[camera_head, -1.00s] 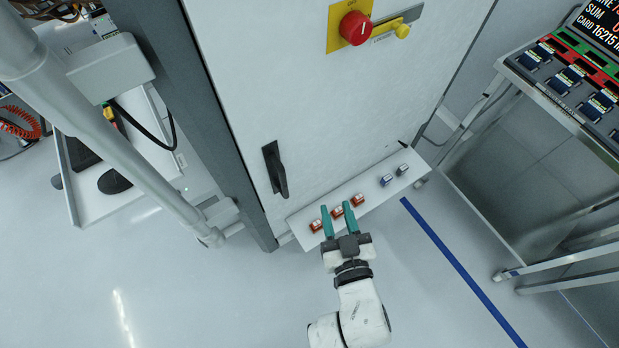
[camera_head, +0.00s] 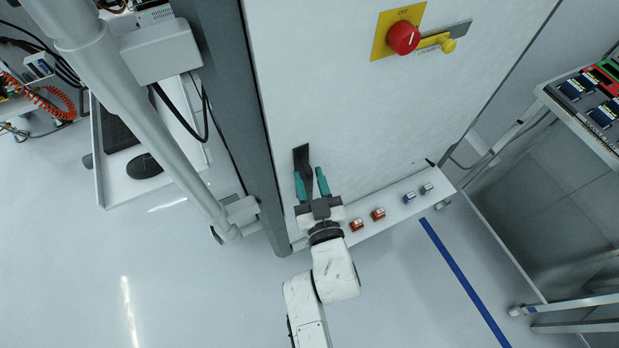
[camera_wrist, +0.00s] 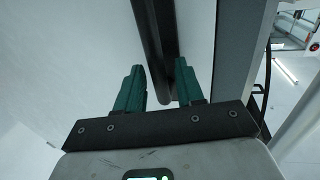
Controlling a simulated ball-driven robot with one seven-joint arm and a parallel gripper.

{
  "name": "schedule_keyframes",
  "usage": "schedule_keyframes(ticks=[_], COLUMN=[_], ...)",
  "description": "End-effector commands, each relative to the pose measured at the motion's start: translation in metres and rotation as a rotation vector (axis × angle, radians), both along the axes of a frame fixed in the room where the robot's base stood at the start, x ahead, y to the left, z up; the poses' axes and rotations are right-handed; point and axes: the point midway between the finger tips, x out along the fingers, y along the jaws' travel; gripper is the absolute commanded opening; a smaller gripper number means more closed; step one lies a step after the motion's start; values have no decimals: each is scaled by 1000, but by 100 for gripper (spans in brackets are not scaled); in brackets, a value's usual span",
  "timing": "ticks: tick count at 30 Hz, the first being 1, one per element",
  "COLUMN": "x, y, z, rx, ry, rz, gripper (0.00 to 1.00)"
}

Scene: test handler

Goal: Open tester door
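The tester door (camera_head: 345,110) is a large white panel; it appears closed. Its dark handle (camera_head: 302,158) is mounted upright near the door's left edge. My gripper (camera_head: 311,183) is in front of the handle with its teal fingers apart. In the wrist view, the dark handle (camera_wrist: 152,45) comes down between the two open fingers of my gripper (camera_wrist: 158,84), closer to the right one. A gap shows at the left finger, and I see no grip on the handle. The handle's lower end is partly hidden by the gripper in the head view.
A white ledge with orange (camera_head: 378,214) and blue (camera_head: 409,197) small parts sits below the door. A red knob (camera_head: 403,38) on a yellow plate is higher up. A grey post (camera_head: 232,100) borders the door's left; a metal cart (camera_head: 545,290) stands right. Floor in front is clear.

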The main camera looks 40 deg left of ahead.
Motion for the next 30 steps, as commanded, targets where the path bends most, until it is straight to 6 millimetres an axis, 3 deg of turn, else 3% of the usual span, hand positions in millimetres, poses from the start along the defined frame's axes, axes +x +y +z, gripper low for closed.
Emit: schedule_keyframes(ticks=[11,22,30], x=[3,3,3], y=[5,4,4], z=[0,0,0], rx=[1,1,1], ry=[1,1,1], rz=[0,0,-1], gripper=[37,2,0])
